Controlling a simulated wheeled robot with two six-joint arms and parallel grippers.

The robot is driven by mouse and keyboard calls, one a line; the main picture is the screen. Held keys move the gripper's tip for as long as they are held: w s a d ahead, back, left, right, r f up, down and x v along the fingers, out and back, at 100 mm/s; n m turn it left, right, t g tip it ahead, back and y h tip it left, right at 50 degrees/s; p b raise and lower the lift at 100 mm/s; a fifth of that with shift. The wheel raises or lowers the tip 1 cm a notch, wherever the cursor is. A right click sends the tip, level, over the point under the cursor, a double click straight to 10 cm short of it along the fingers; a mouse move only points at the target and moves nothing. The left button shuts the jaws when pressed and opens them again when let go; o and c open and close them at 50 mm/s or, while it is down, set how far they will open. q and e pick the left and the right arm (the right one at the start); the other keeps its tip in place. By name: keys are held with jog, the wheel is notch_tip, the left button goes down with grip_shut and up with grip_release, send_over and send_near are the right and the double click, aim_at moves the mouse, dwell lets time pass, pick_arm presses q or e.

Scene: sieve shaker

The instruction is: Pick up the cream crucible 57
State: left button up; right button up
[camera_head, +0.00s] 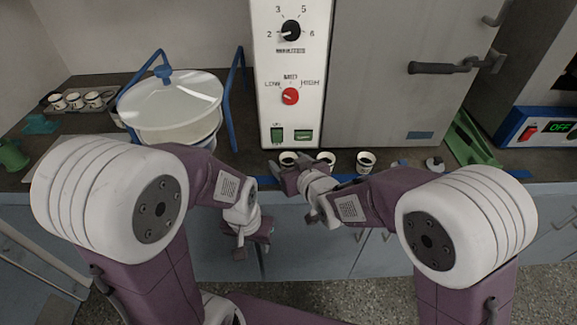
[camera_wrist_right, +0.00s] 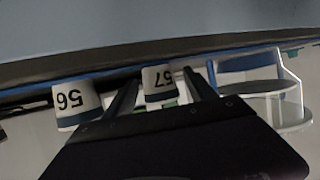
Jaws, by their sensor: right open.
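The cream crucible 57 (camera_wrist_right: 157,82) shows upside down in the right wrist view, with a dark band round it. It stands between the two dark fingers of my right gripper (camera_wrist_right: 160,77), which is open with a gap beside the crucible. In the head view three cream crucibles stand in a row at the counter's front. The leftmost (camera_head: 288,157) is at my right gripper (camera_head: 287,169) and partly hidden by it; its number is not legible there. My left gripper (camera_head: 253,243) hangs empty and open in front of the cabinet doors, below the counter edge.
The sieve shaker (camera_head: 172,105) with blue posts is left, the control panel (camera_head: 290,75) behind. A tray (camera_head: 72,108) holds several cups.

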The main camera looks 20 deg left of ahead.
grip_shut()
notch_tip(320, 180, up, 10)
jog(key=p, duration=0.3)
